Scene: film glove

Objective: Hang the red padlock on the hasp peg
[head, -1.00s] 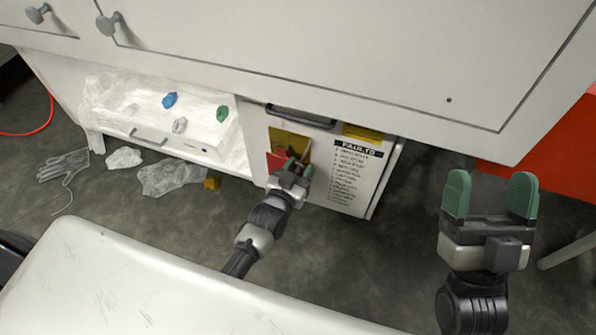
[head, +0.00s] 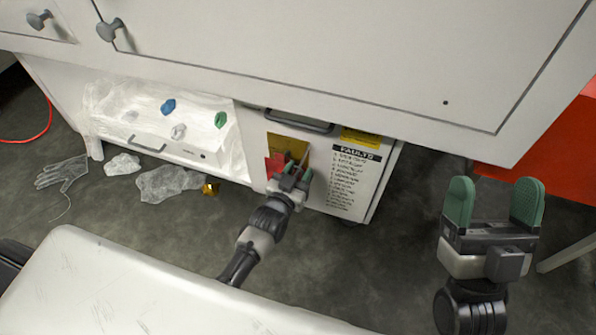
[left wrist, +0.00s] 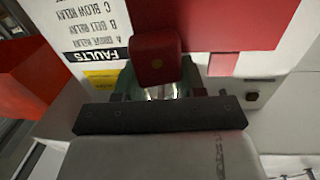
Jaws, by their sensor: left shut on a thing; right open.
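The red padlock (left wrist: 157,58) is between the fingers of my left gripper (left wrist: 160,88) in the left wrist view, its silver shackle (left wrist: 160,92) partly hidden by the gripper. My left gripper also shows in the head view (head: 290,171), shut, in front of the lower cabinet's front, where it mostly hides the padlock. A yellow plate (head: 286,145) and a red patch (head: 275,164) are on that front, just behind the gripper. I cannot make out the hasp peg clearly. My right gripper (head: 492,205) is open and empty at the right.
A white FAULTS sign (head: 352,178) is right of the plate, below a dark handle (head: 300,121). A plastic-covered shelf (head: 185,108) is at the left. A grey glove (head: 62,173) and crumpled plastic (head: 168,183) lie on the floor. A white surface (head: 130,290) fills the near left.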

